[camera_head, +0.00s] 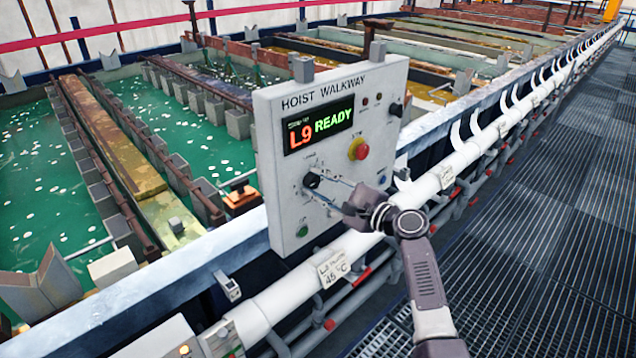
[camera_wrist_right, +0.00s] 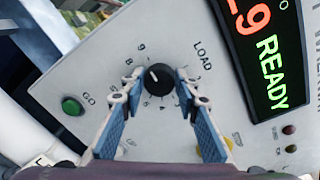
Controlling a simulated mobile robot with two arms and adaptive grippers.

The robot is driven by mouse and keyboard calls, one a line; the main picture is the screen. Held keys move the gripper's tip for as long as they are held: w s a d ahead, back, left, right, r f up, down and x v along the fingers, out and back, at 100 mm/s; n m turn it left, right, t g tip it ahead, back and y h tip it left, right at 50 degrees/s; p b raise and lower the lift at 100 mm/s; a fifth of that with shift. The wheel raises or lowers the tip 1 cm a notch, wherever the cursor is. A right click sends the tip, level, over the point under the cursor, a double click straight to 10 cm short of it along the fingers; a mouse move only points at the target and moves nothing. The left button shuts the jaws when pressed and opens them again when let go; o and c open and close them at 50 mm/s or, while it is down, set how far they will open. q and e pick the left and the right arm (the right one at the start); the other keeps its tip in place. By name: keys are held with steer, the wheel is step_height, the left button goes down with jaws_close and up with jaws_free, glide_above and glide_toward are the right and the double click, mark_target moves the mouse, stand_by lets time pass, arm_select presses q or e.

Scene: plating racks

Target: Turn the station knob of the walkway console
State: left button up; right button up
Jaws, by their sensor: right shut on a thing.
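The walkway console (camera_head: 275,130) is a pale grey box marked HOIST WALKWAY. Its display (camera_head: 318,124) reads "L9 READY". The station knob (camera_head: 312,180) is black and round, low on the console face; in the right wrist view the knob (camera_wrist_right: 158,80) has a white pointer mark and numbers around it, with LOAD on one side. My right gripper (camera_head: 325,190) reaches in from the right and is shut on the knob. In the right wrist view the blue-padded fingertips (camera_wrist_right: 158,88) sit on both sides of the knob. My left gripper is not in view.
A red button on a yellow base (camera_head: 358,149) sits above my right gripper. A green GO button (camera_head: 302,231) sits below the knob, and another black knob (camera_head: 396,109) at upper right. A white pipe (camera_head: 300,295) runs below the console. The grated walkway (camera_head: 540,220) is clear.

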steer(key=shift+f, duration=0.15)
steer(key=o, duration=1.2)
steer(key=shift+c, duration=0.2)
steer(key=v, duration=1.2)
